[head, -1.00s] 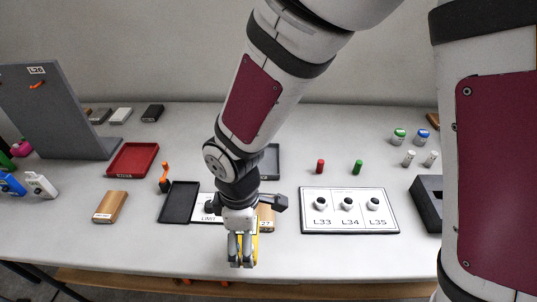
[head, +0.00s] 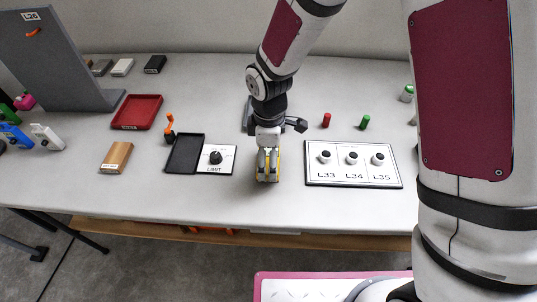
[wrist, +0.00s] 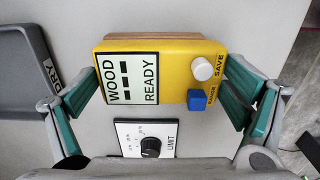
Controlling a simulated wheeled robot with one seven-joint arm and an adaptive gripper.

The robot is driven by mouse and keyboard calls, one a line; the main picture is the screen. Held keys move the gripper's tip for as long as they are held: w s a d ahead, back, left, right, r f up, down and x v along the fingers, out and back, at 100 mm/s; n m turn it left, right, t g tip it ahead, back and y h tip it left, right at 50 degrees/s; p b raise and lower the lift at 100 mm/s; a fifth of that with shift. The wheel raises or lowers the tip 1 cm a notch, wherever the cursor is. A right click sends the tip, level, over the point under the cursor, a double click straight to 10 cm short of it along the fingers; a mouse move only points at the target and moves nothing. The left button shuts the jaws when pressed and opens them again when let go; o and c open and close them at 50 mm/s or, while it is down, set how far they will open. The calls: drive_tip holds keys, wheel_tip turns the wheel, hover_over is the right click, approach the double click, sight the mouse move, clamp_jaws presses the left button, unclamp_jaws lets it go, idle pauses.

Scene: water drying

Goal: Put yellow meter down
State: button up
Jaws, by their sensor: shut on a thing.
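The yellow meter (wrist: 178,72) is between the fingers of my gripper (wrist: 168,92) in the wrist view. Its display reads WOOD and READY, and it has a white knob and a blue button. In the head view the meter (head: 275,164) shows only as yellow edges around my gripper (head: 267,168), which is shut on it over the table near the front edge. Whether the meter touches the table is hard to tell. A wooden edge shows along one side of the meter in the wrist view.
The LIMIT dial plate (head: 218,168) and a dark tray (head: 183,153) lie left of my gripper. The L33–L35 knob panel (head: 352,178) lies to the right. A wooden block (head: 117,157) and red tray (head: 138,111) are farther left. Table between gripper and knob panel is clear.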

drive_tip(key=shift+f, duration=0.15)
drive_tip(key=o, duration=1.1)
drive_tip(key=shift+c, duration=0.2)
